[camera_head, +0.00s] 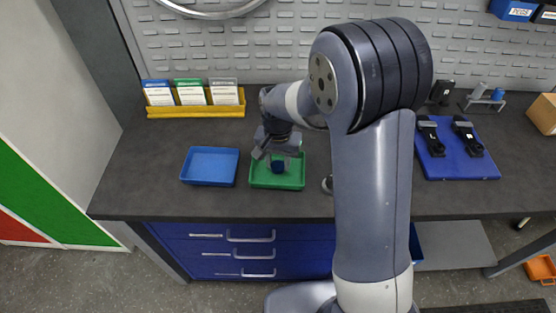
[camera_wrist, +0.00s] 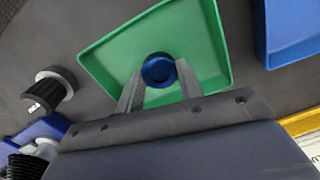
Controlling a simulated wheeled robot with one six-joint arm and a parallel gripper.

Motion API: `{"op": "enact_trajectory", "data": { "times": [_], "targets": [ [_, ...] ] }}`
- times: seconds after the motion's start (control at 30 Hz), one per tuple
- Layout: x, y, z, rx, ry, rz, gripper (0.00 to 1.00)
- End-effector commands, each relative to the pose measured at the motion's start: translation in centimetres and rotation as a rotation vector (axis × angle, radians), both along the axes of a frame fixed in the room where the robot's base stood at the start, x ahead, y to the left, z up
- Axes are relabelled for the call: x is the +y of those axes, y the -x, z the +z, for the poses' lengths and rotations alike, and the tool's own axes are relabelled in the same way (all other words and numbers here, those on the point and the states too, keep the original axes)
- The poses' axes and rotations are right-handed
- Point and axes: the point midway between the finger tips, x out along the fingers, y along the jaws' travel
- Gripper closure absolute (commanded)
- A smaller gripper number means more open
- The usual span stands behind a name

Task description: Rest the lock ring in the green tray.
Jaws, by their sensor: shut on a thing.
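The lock ring (camera_wrist: 159,70) is a dark blue round piece with a recessed centre. It sits between my gripper's fingertips (camera_wrist: 159,78) in the wrist view. My gripper (camera_head: 277,155) is shut on it. The ring (camera_head: 278,167) also shows below the fingers in the head view, over the green tray. The green tray (camera_wrist: 108,56) is shallow and has raised walls; its rim also shows in the head view (camera_head: 302,170). I cannot tell whether the ring touches the tray floor.
A blue tray (camera_head: 210,166) stands just left of the green one. A yellow holder (camera_head: 196,111) with cards is behind. A black-and-grey knobbed part (camera_wrist: 48,88) lies beside the green tray. A blue mat (camera_head: 459,166) with black parts is at the right.

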Motion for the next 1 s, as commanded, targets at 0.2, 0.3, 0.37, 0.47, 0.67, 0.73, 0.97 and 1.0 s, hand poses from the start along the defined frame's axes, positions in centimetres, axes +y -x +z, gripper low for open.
{"op": "enact_trajectory", "data": {
  "times": [0.2, 0.3, 0.37, 0.47, 0.67, 0.73, 0.97, 1.0],
  "targets": [
    [0.0, 0.0, -0.3, 0.0, 0.0, 0.0, 1.0],
    [0.0, 0.0, -0.4, 0.0, 0.0, 0.0, 1.0],
    [0.0, 0.0, -0.5, 0.0, 0.0, 0.0, 1.0],
    [0.0, 0.0, -0.6, 0.0, 0.0, 0.0, 1.0],
    [0.0, 0.0, -0.9, 0.0, 0.0, 0.0, 1.0],
    [0.0, 0.0, -1.0, 0.0, 0.0, 0.0, 1.0],
    [0.0, 0.0, -1.2, 0.0, 0.0, 0.0, 1.0],
    [0.0, 0.0, -1.2, 0.0, 0.0, 0.0, 1.0]
  ]
}}
